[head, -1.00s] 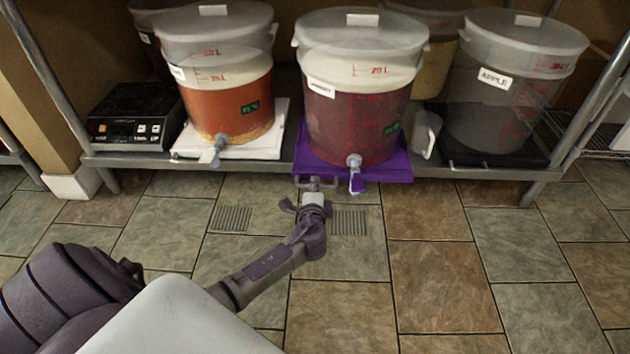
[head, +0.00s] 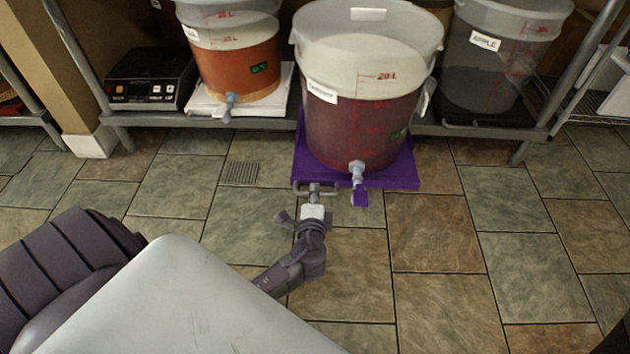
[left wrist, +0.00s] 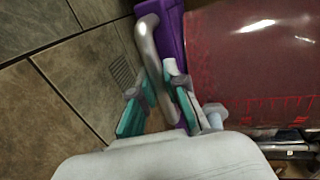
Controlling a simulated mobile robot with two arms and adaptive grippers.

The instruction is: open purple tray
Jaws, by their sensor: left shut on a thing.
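The purple tray (head: 402,176) juts out from the low shelf in the head view, with a bucket of dark red liquid (head: 350,130) standing on it. The bucket has a pale lid and a spigot with a purple tap at its front. A metal handle (left wrist: 150,50) is fixed to the tray's front. My left gripper (head: 314,194) is at this handle, near the tray's left front corner, and is shut on it. In the left wrist view the teal-padded fingers (left wrist: 155,100) stand on either side of the handle. My right gripper is not in view.
An orange bucket (head: 236,70) on a white tray (head: 206,102) and a black scale (head: 150,80) stand left on the shelf (head: 165,118). A grey bucket (head: 495,80) labelled APPLE stands right on a black tray. The tiled floor in front is clear.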

